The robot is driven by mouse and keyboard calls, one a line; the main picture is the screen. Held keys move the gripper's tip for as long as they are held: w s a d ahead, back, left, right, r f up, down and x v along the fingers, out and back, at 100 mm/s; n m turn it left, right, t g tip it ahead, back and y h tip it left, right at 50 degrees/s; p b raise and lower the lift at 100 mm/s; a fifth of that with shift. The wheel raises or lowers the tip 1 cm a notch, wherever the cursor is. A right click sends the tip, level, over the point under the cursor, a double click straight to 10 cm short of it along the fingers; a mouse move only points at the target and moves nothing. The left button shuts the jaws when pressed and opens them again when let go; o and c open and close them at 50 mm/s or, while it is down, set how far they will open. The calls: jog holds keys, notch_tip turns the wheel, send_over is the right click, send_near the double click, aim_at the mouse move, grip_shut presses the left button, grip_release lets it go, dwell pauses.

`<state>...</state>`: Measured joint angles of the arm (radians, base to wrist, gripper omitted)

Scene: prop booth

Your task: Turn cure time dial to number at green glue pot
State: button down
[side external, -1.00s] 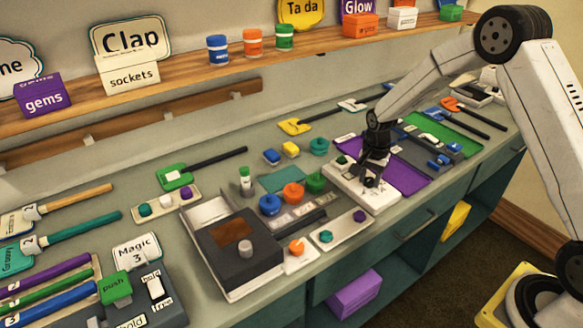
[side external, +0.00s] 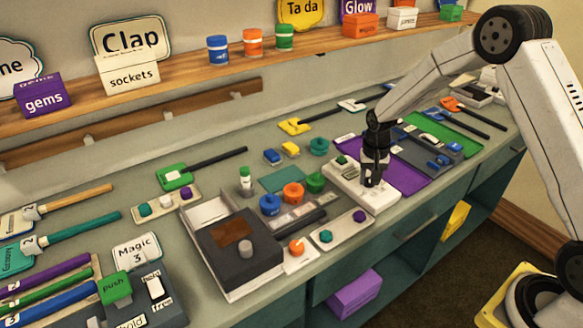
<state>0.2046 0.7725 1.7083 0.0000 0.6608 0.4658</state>
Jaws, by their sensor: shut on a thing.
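My gripper (side external: 373,183) points down at the white box (side external: 382,201) right of the glue pots. Its jaws are shut on a small part on top of this box, which I take for the cure time dial; the fingers hide it, so its pointer and setting cannot be read. The green glue pot (side external: 315,183) stands to the left of the box, at the right end of a row with the orange pot (side external: 293,193) and the blue pot (side external: 270,205). Number cards (side external: 298,213) lie in front of the pots; their numbers are too small to read.
A dark box with a grey knob (side external: 246,250) and an orange knob on a white plate (side external: 297,246) stand to the left. A tray (side external: 341,233) with small knobs lies in front. A purple mat (side external: 407,181) lies right of my gripper.

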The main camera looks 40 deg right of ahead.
jog(key=n, duration=0.4)
dwell(0.4)
jog(key=shift+c, duration=1.4)
grip_release()
jog(key=shift+r, duration=0.2)
jog(key=shift+r, duration=3.75)
jog(key=shift+s+a, duration=0.1)
jog(key=shift+a, duration=0.05)
